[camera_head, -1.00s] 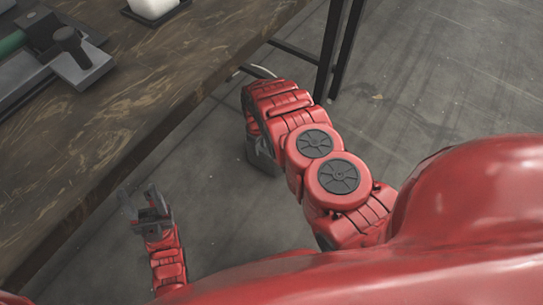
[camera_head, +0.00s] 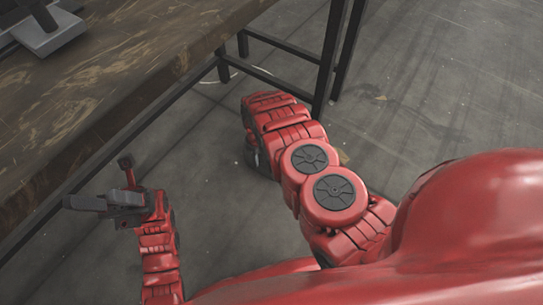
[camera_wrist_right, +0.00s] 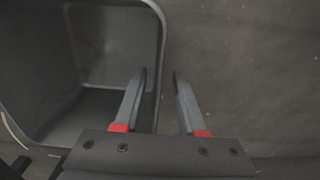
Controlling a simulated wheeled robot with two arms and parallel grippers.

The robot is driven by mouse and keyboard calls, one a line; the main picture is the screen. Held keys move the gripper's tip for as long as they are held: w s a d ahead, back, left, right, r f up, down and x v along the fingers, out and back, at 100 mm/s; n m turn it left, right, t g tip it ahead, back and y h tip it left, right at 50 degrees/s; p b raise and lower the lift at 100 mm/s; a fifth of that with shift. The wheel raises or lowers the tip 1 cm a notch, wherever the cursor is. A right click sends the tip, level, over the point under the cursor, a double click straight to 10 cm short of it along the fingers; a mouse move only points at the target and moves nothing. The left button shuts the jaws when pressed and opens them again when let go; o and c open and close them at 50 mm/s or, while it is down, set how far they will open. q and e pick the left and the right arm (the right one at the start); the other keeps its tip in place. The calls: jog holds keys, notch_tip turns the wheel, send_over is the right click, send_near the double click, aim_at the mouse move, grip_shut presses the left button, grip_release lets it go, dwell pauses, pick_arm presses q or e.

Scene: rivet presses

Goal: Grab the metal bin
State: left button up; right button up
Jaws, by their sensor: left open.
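The metal bin (camera_wrist_right: 105,45) is a grey open container filling the left of the right wrist view, seen from above into its hollow. My right gripper (camera_wrist_right: 160,75) is open, with one finger over the bin's inside and the other outside its right wall. The bin's rim passes between the fingers in the picture; I cannot tell how deep they reach or whether they touch. In the head view my right gripper is mostly hidden by its own arm, and the bin cannot be made out. My left gripper (camera_head: 97,181) is open and empty beside the table's front edge.
A dark wooden table (camera_head: 110,85) on a black metal frame (camera_head: 330,60) stands along the upper left. A grey device (camera_head: 45,30) sits at its far left. The grey floor (camera_head: 430,90) to the right is clear.

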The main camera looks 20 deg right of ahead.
jog(key=shift+w+f+b, duration=0.1)
jog(key=shift+f+b, duration=0.85)
jog(key=shift+b, duration=0.1)
jog(key=shift+f+b, duration=0.9)
pick_arm(q)
jog(key=s+a+r+m+t+y, duration=0.1)
jog(key=s+a+m+t+y, duration=1)
jog(key=s+m+t+y, duration=0.2)
jog(key=s+t+y, duration=0.1)
jog(key=t+y, duration=0.1)
jog(key=y, duration=0.1)
jog(key=shift+r+m+y, duration=0.25)
jog(key=shift+m+y, duration=0.05)
jog(key=shift+y, duration=0.1)
pick_arm(e)
grip_shut()
pick_arm(q)
jog(key=shift+a, duration=0.1)
